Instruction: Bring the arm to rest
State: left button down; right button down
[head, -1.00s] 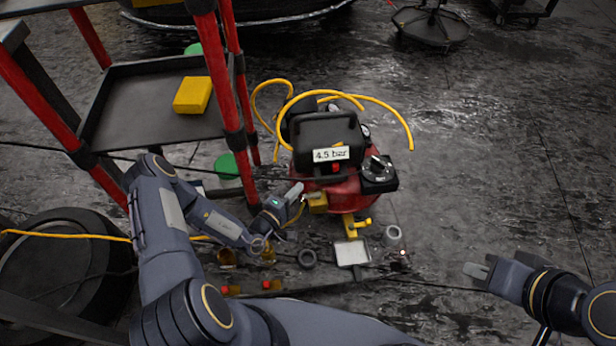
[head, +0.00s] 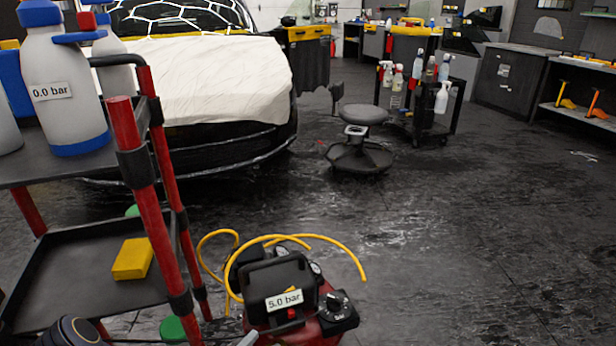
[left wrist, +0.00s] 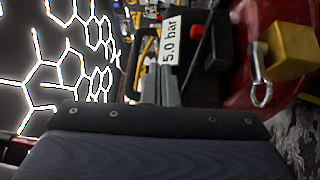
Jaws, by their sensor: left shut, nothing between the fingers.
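The red and black compressor (head: 275,284) stands on the floor at the bottom centre of the head view. Its label (head: 284,300) reads 5.0 bar, and a dark knob is on its right side. The label (left wrist: 172,40) also shows sideways in the left wrist view, with a yellow fitting (left wrist: 292,48) and a metal ring near the red tank. Only the tip of my left gripper (head: 249,339) shows at the bottom edge of the head view, close to the compressor's lower left. It is shut and empty. My right gripper is out of view.
A red-posted cart (head: 146,200) stands at left with white bottles and a yellow block (head: 132,259). Yellow hose (head: 330,249) loops over the compressor. A covered car (head: 200,75), a stool (head: 362,116) and a bottle trolley (head: 432,125) stand behind. Floor at right is clear.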

pick_arm(q)
jog(key=s+d+r+m+g+h, duration=0.2)
jog(key=s+r+m+g, duration=0.25)
jog(key=r, duration=0.35)
jog(key=s+d+r+m+g+h, duration=0.1)
jog(key=s+d+r+m+g, duration=0.15)
jog(key=r+g, duration=0.35)
jog(key=s+d+r+m+g+h, duration=0.1)
jog(key=s+r+m+g+h, duration=0.25)
jog(key=r, duration=0.55)
jog(key=s+a+r+t+y, duration=0.2)
jog(key=s+a+y, duration=0.2)
jog(key=s+y, duration=0.3)
jog(key=s+a+r+t+y, duration=0.25)
jog(key=s+a+y, duration=0.3)
jog(key=s, duration=0.35)
notch_tip(320, 180, up, 28)
jog(key=p, duration=2.7)
jog(key=shift+s+d+f+g, duration=0.15)
jog(key=shift+d+f+g, duration=0.1)
jog(key=shift+g, duration=0.2)
jog(key=shift+n, duration=0.25)
